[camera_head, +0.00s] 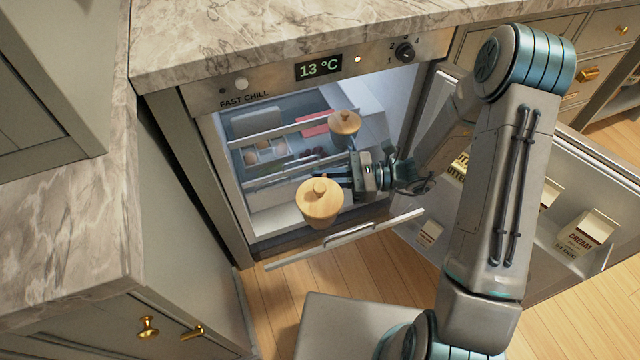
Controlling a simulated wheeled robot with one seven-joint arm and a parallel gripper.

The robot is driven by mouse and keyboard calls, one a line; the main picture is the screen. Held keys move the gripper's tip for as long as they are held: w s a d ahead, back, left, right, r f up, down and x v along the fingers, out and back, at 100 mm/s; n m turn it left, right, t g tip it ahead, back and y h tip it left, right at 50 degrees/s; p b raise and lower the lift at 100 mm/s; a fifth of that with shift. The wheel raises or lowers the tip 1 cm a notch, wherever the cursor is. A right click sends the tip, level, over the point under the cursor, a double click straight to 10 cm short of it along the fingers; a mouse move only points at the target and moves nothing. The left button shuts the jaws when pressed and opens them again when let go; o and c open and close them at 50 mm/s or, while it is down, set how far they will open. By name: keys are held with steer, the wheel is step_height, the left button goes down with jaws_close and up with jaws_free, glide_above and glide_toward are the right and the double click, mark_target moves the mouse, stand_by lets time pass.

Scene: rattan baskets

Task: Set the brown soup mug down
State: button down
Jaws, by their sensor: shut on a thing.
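A light-brown round vessel with a knobbed wooden lid (320,206) is at the fridge opening; I take it for the brown soup mug. It looks upright, and its base is seen against the front of the fridge interior. I cannot tell whether it touches a surface. My gripper (338,177) comes in from the right, its fingers shut on the far side of this mug and partly hidden by it. A second, darker brown lidded vessel (345,123) stands deeper in the fridge, behind my gripper and apart from it.
The fridge (350,235) is open under the marble counter (280,35). Its shelves hold eggs (264,150) and other food. The open door on the right carries cartons (590,230). A cabinet stands close on the left. Pale free floor of the fridge shows left of the mug.

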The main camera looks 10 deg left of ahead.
steer(key=w+d+r+m+t+h+b, duration=0.1)
steer(key=w+d+r+m+t+b, duration=0.15)
steer(key=w+m+t, duration=0.7)
steer(key=n+t+b, duration=0.2)
steer(key=b, duration=0.3)
glide_above(304, 171)
step_height(304, 171, down, 8)
steer(key=shift+r, duration=0.1)
steer(key=shift+f+b, duration=1.1)
steer(key=shift+f, duration=0.85)
steer(key=shift+f, duration=0.2)
steer(key=c, duration=1.5)
jaws_free()
steer(key=shift+o, duration=0.2)
